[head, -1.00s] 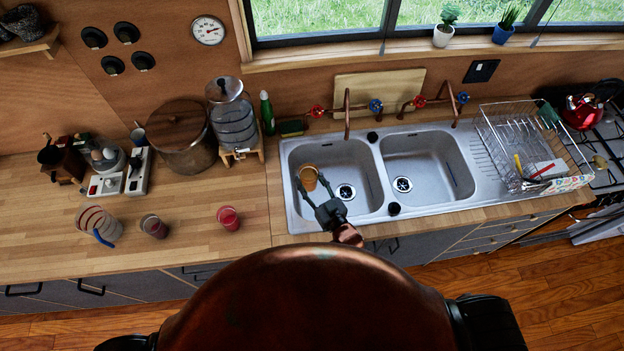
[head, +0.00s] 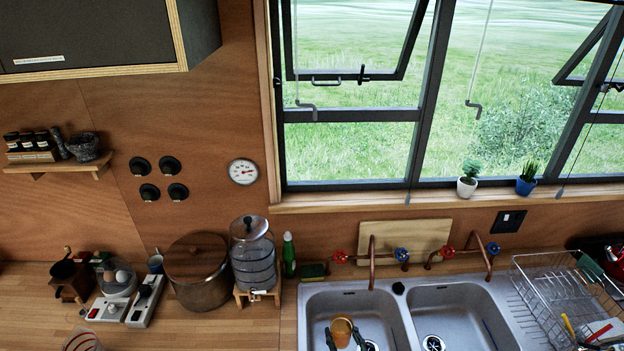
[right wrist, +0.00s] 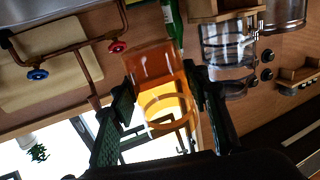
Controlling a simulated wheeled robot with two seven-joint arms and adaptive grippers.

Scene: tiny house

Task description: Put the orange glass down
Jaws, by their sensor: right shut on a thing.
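The orange glass (head: 342,329) is over the left basin of the steel double sink (head: 402,317) in the head view. My right gripper (head: 345,338) is shut on it, with a finger on each side near the bottom edge of the picture. In the right wrist view the orange glass (right wrist: 160,88) shows as see-through orange between the two dark fingers of my right gripper (right wrist: 160,100). I cannot tell how far it is above the basin floor. My left gripper is not in view.
Copper taps with red and blue handles (head: 372,256) stand behind the basins. A wire dish rack (head: 560,290) is on the right. A water dispenser (head: 253,260) and a large pot (head: 198,272) stand left of the sink.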

